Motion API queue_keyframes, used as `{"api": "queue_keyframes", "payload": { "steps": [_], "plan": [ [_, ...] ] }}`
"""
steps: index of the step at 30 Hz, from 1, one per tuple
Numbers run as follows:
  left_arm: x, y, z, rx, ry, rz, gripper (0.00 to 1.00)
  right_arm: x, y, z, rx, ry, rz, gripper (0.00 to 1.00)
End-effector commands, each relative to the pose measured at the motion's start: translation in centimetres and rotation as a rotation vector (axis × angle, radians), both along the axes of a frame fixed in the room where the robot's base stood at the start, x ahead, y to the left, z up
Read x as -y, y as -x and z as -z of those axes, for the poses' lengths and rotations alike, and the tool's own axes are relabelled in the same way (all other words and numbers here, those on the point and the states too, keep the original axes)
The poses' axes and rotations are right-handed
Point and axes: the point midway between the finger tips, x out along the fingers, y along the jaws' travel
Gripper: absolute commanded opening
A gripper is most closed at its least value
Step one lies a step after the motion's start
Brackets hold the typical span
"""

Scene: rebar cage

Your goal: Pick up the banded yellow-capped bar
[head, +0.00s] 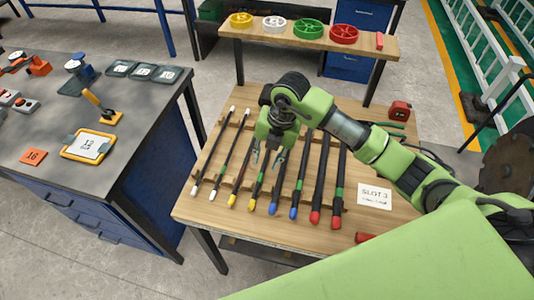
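Several dark bars with coloured caps lie side by side on a wooden rack on the workbench (195,208). The caps run white, yellow, blue, red from left to right, in pairs. The banded yellow-capped bar (252,203) is the right one of the yellow pair, with a green band a little above its cap. The plain yellow-capped bar (233,198) lies to its left. My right gripper (268,160) points down over the upper part of the banded yellow bar, fingers apart, nothing visibly held. Its body hides the bar's far end. Whether it touches the bar is unclear. My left gripper is out of view.
Neighbouring bars lie close on both sides, including a blue-capped bar (273,207). A "SLOT 3" card (374,195) and red tape measure (399,110) are at right. A raised shelf (270,38) with coloured wheels stands behind. A grey side table (110,100) is at left.

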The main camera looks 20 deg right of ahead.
Motion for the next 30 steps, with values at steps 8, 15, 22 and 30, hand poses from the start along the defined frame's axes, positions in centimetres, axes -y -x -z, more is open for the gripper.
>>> {"api": "queue_keyframes", "payload": {
  "steps": [8, 15, 22, 30],
  "plan": [
    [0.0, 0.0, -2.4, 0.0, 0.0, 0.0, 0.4, -1.0, 0.3, 3.3, -0.006, 0.0, 0.001, 0.3],
    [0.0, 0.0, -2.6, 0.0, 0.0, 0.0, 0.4, -1.2, 0.0, 5.0, -0.001, -0.001, 0.0, 0.3],
    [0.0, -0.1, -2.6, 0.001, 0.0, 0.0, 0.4, -1.2, 0.0, 5.1, -0.001, -0.001, 0.0, 0.12],
    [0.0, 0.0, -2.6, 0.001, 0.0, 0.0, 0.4, -1.2, -0.2, 4.8, 0.004, -0.002, -0.001, 0.0]
  ]
}}
